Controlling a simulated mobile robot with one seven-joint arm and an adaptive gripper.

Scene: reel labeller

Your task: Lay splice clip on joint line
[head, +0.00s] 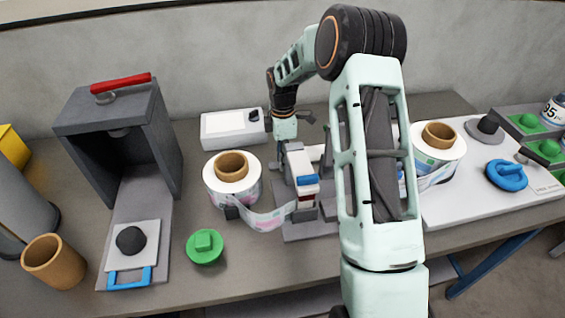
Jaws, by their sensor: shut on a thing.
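My gripper (285,138) points down at the back of the labeller (299,176), right of the white box. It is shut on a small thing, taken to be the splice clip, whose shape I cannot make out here. The labeller is a grey and white unit with a blue and a red part on its front. A label web (262,217) runs to it from the left reel (231,185), which has a brown core. The right reel (437,152) stands behind my forearm. The joint line cannot be made out; my arm hides part of the labeller.
A dark grey open housing (112,125) with a red handle stands at the left, with a white plate before it. A white box (233,128), a green knob (204,246) and a brown cup (53,262) are on the table. A white board (470,205) holds a blue knob (507,175).

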